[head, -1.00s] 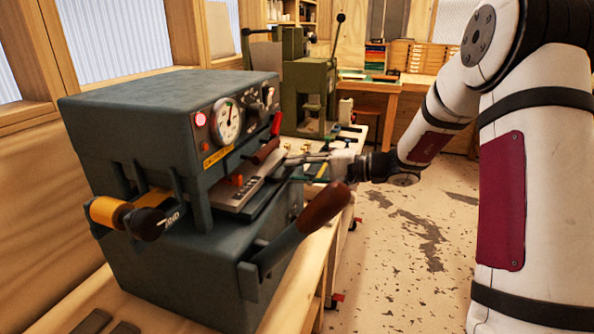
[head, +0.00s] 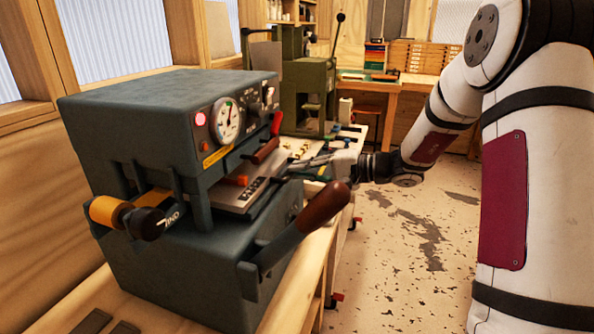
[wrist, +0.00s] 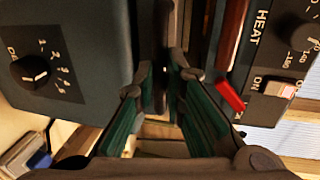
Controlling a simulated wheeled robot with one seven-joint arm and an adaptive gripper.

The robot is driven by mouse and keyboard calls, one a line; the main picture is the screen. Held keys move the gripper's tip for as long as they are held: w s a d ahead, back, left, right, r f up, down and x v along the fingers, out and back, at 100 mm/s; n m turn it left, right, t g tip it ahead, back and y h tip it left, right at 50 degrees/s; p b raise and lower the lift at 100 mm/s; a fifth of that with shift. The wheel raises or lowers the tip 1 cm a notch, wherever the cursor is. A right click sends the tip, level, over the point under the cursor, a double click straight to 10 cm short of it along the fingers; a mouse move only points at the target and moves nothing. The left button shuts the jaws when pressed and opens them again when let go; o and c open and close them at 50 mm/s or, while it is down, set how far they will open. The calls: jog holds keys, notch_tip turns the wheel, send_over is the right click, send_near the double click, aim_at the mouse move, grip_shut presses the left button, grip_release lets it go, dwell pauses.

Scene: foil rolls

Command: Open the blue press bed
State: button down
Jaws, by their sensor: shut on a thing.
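The blue press (head: 165,110) stands on the bench at left, with a gauge and knobs on its front. Its press bed (head: 228,199), a flat metal plate with small type on it, juts out from the opening under the head. My gripper (head: 296,165) reaches in from the right and is shut on the bed's outer edge. In the wrist view my gripper's green-padded fingers (wrist: 163,90) straddle a dark narrow edge between the press's panels. The exact contact is partly hidden by the fingers.
A brown-handled lever (head: 322,206) sticks out in front of the press, below my gripper. A green machine (head: 305,95) stands behind. The floor at right is clear.

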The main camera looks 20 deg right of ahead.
jog(key=f+v, duration=0.2)
jog(key=v, duration=0.7)
jog(key=f+v, duration=0.2)
jog(key=v, duration=0.7)
jog(key=shift+v, duration=0.75)
jog(key=shift+f, duration=0.1)
jog(key=c, duration=1.7)
grip_release()
jog(key=shift+o, duration=0.2)
jog(key=shift+s+d, duration=0.1)
jog(key=shift+d, duration=0.05)
jog(key=v, duration=1.1)
jog(key=shift+s+d, duration=0.2)
jog(key=shift+d, duration=0.1)
jog(key=shift+d, duration=0.1)
